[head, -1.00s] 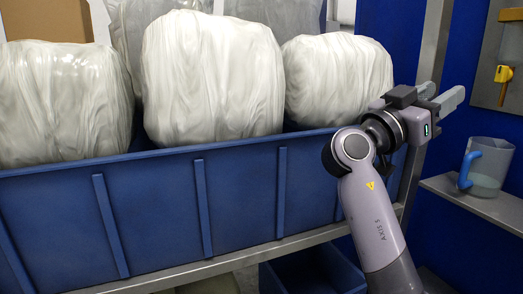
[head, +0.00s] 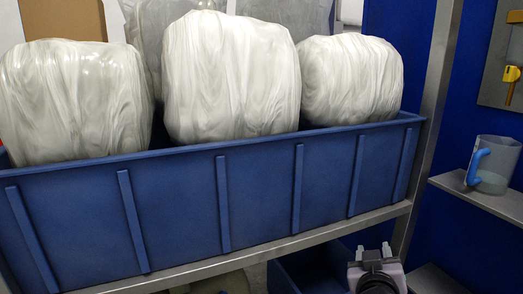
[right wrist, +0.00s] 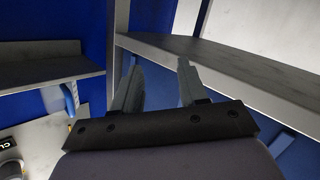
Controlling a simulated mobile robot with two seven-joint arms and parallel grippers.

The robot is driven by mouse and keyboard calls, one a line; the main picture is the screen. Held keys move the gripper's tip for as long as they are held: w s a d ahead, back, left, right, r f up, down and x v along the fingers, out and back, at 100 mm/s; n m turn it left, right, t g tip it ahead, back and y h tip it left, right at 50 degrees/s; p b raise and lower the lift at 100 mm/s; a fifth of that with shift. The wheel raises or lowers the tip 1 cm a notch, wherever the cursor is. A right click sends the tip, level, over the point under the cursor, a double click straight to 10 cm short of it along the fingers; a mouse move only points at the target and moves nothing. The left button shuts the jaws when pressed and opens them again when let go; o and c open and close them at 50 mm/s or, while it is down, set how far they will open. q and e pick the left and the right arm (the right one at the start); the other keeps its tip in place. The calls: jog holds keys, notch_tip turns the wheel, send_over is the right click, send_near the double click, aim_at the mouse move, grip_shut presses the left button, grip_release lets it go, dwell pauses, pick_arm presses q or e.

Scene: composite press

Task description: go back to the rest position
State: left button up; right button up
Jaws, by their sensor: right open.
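My right gripper (head: 373,249) shows at the bottom right of the head view, low in front of the rack. Its two fingers stand apart with nothing between them, and they also show apart in the right wrist view (right wrist: 156,85). My left gripper is in neither view.
A long blue bin (head: 180,205) on a metal rack holds several white wrapped bundles (head: 232,75). A lower blue bin (head: 300,270) is beside my right gripper. A jug with a blue handle (head: 496,165) stands on a shelf (head: 490,205) at right. A metal post (head: 437,75) rises between.

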jog(key=s+a+f+n+g+y, duration=0.1)
jog(key=s+a+f+y, duration=0.25)
jog(key=s, duration=0.35)
jog(key=s+a+f+n+g+y, duration=0.1)
jog(key=s+a+f+y, duration=0.3)
jog(key=s, duration=0.4)
jog(key=s+a+f+n+g+y, duration=0.1)
jog(key=s+a+f+y, duration=0.25)
jog(key=s+f, duration=0.3)
pick_arm(q)
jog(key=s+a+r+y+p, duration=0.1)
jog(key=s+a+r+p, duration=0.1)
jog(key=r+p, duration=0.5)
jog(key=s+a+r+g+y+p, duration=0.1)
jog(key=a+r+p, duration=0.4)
jog(key=p, duration=1.5)
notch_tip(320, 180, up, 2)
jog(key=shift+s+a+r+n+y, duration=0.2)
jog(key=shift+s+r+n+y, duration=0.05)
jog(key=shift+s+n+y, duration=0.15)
pick_arm(e)
jog(key=s+d+r+h, duration=0.1)
jog(key=s+d+r, duration=0.1)
jog(key=d+r, duration=0.2)
jog(key=s+d+r+g+h, duration=0.1)
jog(key=d+r, duration=0.3)
jog(key=r, duration=0.7)
jog(key=shift+s+m+g+h, duration=0.3)
jog(key=shift+s+m+h, duration=0.1)
jog(key=shift+s+h, duration=0.1)
